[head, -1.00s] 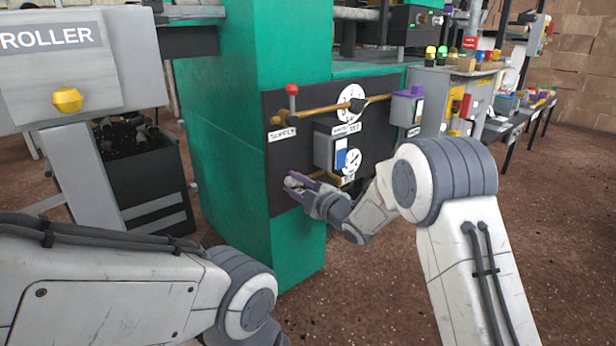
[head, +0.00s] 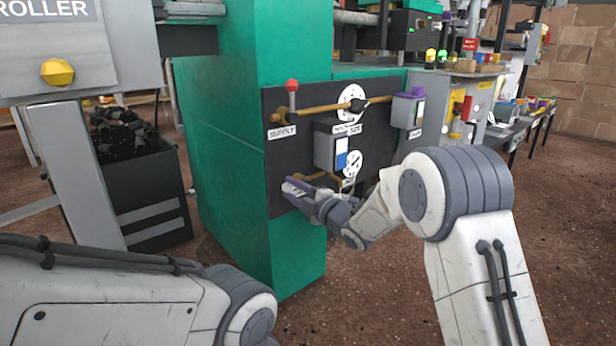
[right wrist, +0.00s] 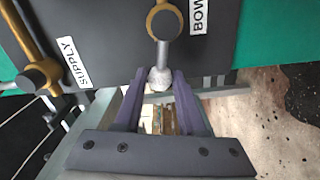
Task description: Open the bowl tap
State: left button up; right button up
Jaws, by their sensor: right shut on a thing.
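The bowl tap shows in the right wrist view as a brass ring fitting with a grey lever and a pale knob (right wrist: 160,80), beside a partly cut-off label reading "BOW" (right wrist: 198,15). My right gripper (right wrist: 158,76) is shut on the knob, one purple finger on each side. In the head view my right gripper (head: 297,189) is at the lower left of the dark panel (head: 277,172), and the tap's knob is hidden by it. My left arm comes in at the lower left; its gripper is out of view.
The supply tap (head: 292,90) with a red knob stands upright on the brass pipe above. A grey box with a blue gauge (head: 340,155) and round dials (head: 352,97) are on the panel. A black bin (head: 145,185) stands left; open floor lies right.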

jog(key=shift+f, duration=0.1)
jog(key=f+n+b, duration=0.1)
jog(key=n+b, duration=0.1)
jog(key=b, duration=0.1)
jog(key=shift+n+b, duration=0.3)
jog(key=shift+b, duration=0.1)
jog(key=o, duration=1)
